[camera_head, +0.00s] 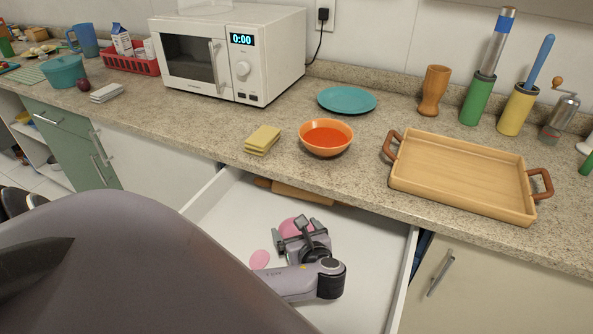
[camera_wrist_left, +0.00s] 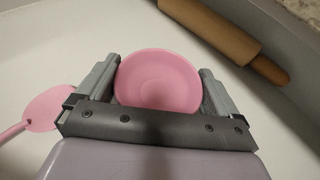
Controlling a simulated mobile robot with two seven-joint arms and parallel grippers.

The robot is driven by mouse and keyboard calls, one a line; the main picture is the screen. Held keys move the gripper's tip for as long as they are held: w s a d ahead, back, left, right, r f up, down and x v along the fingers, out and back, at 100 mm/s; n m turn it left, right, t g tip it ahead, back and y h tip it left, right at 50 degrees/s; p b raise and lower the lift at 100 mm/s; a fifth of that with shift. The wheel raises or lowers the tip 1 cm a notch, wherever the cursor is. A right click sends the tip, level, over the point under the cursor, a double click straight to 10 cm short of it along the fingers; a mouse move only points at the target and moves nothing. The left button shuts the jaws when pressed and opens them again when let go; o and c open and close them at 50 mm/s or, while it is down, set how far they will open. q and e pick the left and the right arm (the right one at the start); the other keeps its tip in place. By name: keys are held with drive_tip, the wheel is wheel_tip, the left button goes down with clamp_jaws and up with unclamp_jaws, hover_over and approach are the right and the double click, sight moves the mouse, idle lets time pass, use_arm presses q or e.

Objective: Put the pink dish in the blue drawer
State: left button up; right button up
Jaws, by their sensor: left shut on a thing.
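The pink dish (camera_head: 288,228) is a small round bowl, partly hidden by my gripper in the head view; its round inside shows in the left wrist view (camera_wrist_left: 158,80). My left gripper (camera_head: 300,226) is shut on it, with a finger on each side (camera_wrist_left: 160,88). It is over the inside of an open drawer (camera_head: 225,215) with white walls and floor. I cannot tell whether the dish touches the drawer floor. The drawer's front is hidden, so its colour does not show. My right gripper is not in view.
In the drawer lie a pink utensil (camera_wrist_left: 48,108) and a wooden rolling pin (camera_wrist_left: 210,32). The counter above holds an orange bowl (camera_head: 326,138), yellow sponges (camera_head: 262,139), a wooden tray (camera_head: 465,172), a teal plate (camera_head: 347,100) and a microwave (camera_head: 185,60).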

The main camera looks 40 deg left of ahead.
use_arm(q)
drive_tip(key=o, duration=0.7)
drive_tip(key=shift+d+r+p, duration=0.2)
drive_tip(key=shift+p, duration=0.1)
drive_tip(key=p+v, duration=0.2)
drive_tip(key=v, duration=0.1)
drive_tip(key=shift+s+d+r+p, duration=0.15)
drive_tip(key=shift+p, duration=0.15)
drive_tip(key=v, duration=0.6)
drive_tip(key=shift+s+d, duration=0.2)
drive_tip(key=shift+d, duration=0.15)
drive_tip(key=shift+s+d+r, duration=0.25)
drive_tip(key=shift+s+d, duration=0.1)
drive_tip(key=shift+d, duration=0.25)
drive_tip(key=shift+w, duration=0.1)
